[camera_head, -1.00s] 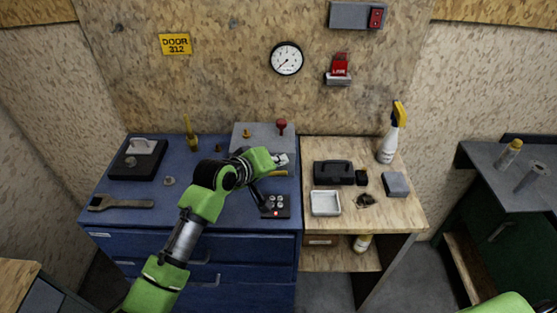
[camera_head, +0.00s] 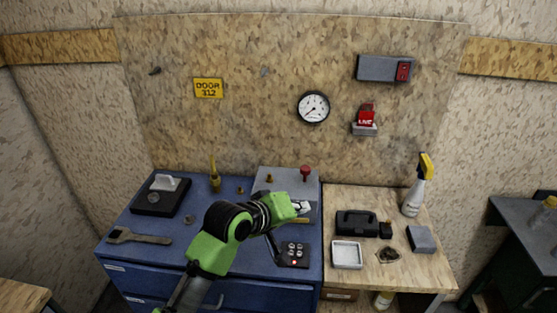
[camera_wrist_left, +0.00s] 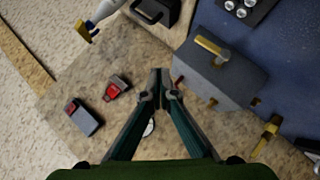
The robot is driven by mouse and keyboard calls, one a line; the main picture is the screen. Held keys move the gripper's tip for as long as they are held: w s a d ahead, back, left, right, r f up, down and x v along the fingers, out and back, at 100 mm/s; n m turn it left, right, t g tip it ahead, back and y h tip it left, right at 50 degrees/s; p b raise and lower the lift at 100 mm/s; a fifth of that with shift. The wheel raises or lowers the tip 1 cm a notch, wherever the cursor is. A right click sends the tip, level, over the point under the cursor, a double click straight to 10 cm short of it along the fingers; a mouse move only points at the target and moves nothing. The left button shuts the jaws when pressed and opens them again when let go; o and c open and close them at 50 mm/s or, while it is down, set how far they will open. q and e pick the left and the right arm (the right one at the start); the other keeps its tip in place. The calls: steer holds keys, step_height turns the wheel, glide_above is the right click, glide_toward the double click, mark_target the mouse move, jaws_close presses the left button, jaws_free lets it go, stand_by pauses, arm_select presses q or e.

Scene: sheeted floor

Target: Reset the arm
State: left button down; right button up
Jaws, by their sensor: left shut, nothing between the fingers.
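My left arm reaches in from the lower left over the blue workbench (camera_head: 190,254). Its left gripper (camera_head: 304,207) is in front of the grey box (camera_head: 272,181) with a red knob (camera_head: 305,171) on top. In the left wrist view the two dark fingers (camera_wrist_left: 160,78) meet at their tips, with nothing between them. The grey box (camera_wrist_left: 215,75), with a yellow bar on it, is to their right. Whether the fingers touch anything is not clear. My right gripper is not in view.
A button panel (camera_head: 294,254) is just below the gripper. A wrench (camera_head: 138,237) lies at left. The wooden table holds a black case (camera_head: 356,223), white tray (camera_head: 347,255) and spray bottle (camera_head: 415,190). The wall bears a gauge (camera_head: 313,107) and switch box (camera_head: 385,68).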

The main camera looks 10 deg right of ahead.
arm_select(q)
steer(key=s+a+f+g+y, duration=0.1)
steer(key=s+a+f+y, duration=0.1)
steer(key=s+a+f, duration=0.6)
steer(key=s+a+f+y, duration=0.2)
steer(key=s+a+f, duration=0.45)
steer(key=a, duration=0.35)
steer(key=s+a+f+m+g+y, duration=0.1)
steer(key=s+a+f+g+y, duration=0.1)
steer(key=s+a, duration=0.7)
steer(key=s+a+f+m+g+y, duration=0.1)
steer(key=s+a+f+m+y, duration=0.15)
steer(key=s+a, duration=0.7)
step_height(320, 180, down, 27)
steer(key=d+g+b, duration=0.1)
steer(key=b, duration=0.2)
steer(key=s+a+f+b, duration=0.1)
steer(key=s+f, duration=0.8)
steer(key=f, duration=0.2)
steer(key=s+a+f+g+b, duration=0.1)
steer(key=s+f+b, duration=0.1)
steer(key=s+f, duration=0.7)
steer(key=shift+s+a+f+g, duration=0.2)
steer(key=shift+a+f+g, duration=0.15)
steer(key=shift+f, duration=0.55)
steer(key=shift+n+y, duration=0.25)
